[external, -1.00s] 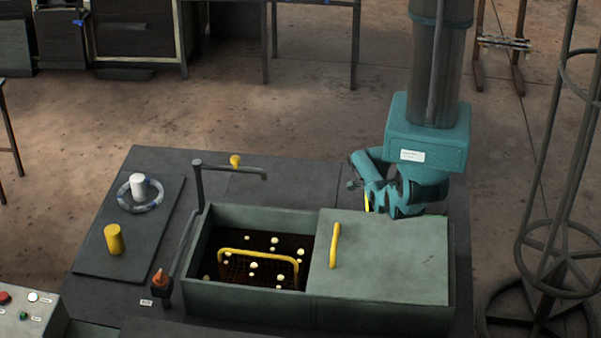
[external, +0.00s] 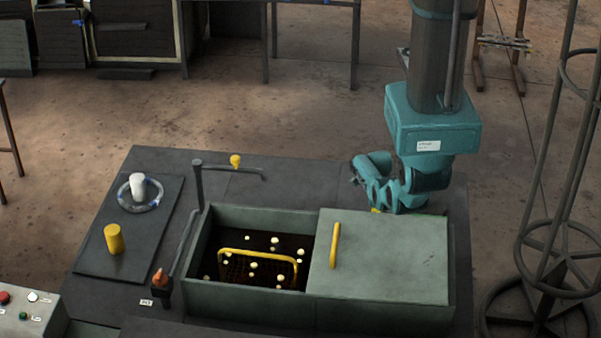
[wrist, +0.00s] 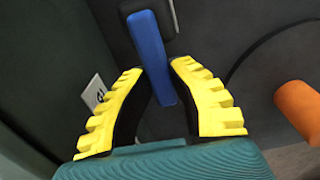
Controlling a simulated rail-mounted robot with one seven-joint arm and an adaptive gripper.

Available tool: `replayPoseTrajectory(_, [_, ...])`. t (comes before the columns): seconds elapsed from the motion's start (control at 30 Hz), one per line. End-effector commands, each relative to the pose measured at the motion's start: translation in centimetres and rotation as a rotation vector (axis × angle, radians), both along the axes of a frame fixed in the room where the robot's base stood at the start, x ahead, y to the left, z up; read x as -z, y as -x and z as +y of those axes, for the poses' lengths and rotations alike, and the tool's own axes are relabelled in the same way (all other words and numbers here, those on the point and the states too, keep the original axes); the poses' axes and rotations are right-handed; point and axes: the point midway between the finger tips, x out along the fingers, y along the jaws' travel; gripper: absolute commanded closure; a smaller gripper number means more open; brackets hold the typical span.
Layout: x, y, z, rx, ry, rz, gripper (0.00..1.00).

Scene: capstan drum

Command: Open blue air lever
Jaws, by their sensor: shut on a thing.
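The blue air lever (wrist: 150,52) is a flat blue bar in the wrist view, running from the top middle down between my yellow fingers. Its top end sits at a dark rounded mount (wrist: 158,14). My gripper (wrist: 158,72) is shut on the lever, with a finger on each side of it. In the external view the lever is hidden. There, my gripper (external: 376,210) is low behind the tank's closed lid, with only a bit of yellow finger showing.
The grey-green tank (external: 250,303) has its left half open, with a yellow-handled basket (external: 258,253) inside. A yellow bar handle (external: 335,245) is on the lid (external: 395,262). An orange cylinder (wrist: 299,103) and a small label plate (wrist: 94,92) flank my gripper in the wrist view.

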Motion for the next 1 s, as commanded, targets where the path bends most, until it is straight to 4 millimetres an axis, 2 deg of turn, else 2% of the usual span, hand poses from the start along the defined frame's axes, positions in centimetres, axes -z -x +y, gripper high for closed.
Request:
replayPoseTrajectory(0.3, [0.4, 0.4, 0.0, 0.003, -0.002, 0.007, 1.00])
replayPoseTrajectory(0.33, [0.4, 0.4, 0.0, 0.003, -0.001, 0.007, 0.77])
replayPoseTrajectory(0.47, [0.3, 0.3, 0.0, 0.002, -0.001, 0.005, 0.52])
replayPoseTrajectory(0.5, [0.3, 0.2, 0.0, 0.002, -0.001, 0.004, 0.50])
replayPoseTrajectory(0.8, [-0.2, 0.0, 0.0, 0.001, -0.001, 0.000, 0.50])
replayPoseTrajectory(0.87, [-0.9, 0.0, 0.0, 0.001, -0.001, -0.002, 0.50])
replayPoseTrajectory(1.0, [-3.9, -0.1, 0.0, 0.001, -0.001, -0.005, 0.50])
